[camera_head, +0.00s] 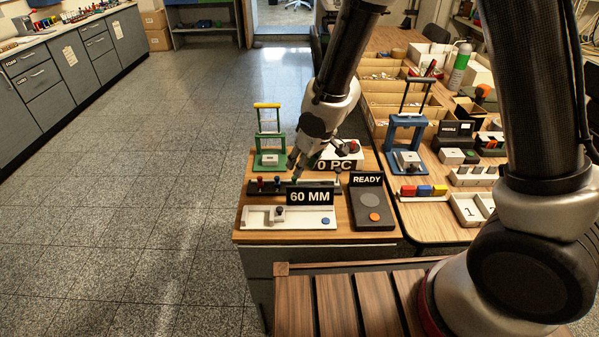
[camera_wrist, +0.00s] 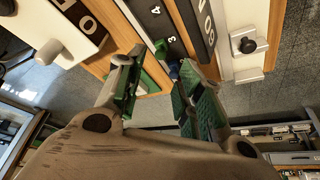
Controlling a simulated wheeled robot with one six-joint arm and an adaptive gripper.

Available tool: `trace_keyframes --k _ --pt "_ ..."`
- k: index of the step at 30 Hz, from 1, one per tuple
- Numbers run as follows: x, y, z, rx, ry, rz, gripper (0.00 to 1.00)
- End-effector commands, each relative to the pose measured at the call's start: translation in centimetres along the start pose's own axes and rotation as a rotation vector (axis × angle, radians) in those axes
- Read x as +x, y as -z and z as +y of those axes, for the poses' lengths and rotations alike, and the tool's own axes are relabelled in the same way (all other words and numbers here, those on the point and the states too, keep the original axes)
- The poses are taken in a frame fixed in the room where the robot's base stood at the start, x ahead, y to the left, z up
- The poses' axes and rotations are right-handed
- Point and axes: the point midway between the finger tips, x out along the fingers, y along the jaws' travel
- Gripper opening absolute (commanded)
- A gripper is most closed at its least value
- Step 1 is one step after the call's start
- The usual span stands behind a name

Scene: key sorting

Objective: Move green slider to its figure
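The green slider's knob (camera_wrist: 160,48) shows in the wrist view on a dark board (camera_wrist: 150,18) with white numbers, among them 3 and 4. A blue knob (camera_wrist: 173,70) stands close beside it, near the right fingertip. My gripper (camera_wrist: 157,66) is open, with a wide gap between its green-padded fingers. The green knob appears in this gap, just beyond the tips. No grip on it shows. In the head view my gripper (camera_head: 297,168) points down over the dark slider board (camera_head: 250,187).
The 60 MM sign (camera_head: 311,197) and a white tray (camera_head: 295,222) lie in front of the board. The READY panel (camera_head: 373,222) is right. A green frame (camera_head: 270,140) and the 0 PC sign (camera_head: 336,165) stand behind. Open floor lies left of the bench.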

Motion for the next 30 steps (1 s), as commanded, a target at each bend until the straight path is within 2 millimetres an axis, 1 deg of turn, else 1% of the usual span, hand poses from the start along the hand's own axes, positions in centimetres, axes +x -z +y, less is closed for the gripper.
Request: trace_keyframes --k 6,9,14,21,23,27,28,30 --pt "3.7 -0.1 0.0 0.000 -0.001 -0.004 0.37" --pt "5.0 -0.1 0.0 0.000 -0.001 -0.003 0.37" --pt "6.0 -0.1 0.0 0.000 -0.002 -0.002 0.37" --pt "6.1 -0.1 0.0 -0.001 -0.002 -0.001 0.37" --pt "6.1 -0.1 0.0 0.000 -0.002 -0.001 0.28" --pt "6.1 -0.1 0.0 -0.001 -0.002 -0.001 0.02" --pt "6.1 -0.1 0.0 -0.001 -0.002 -0.001 0.00" --pt "6.1 -0.1 0.0 -0.001 -0.002 -0.001 0.00"
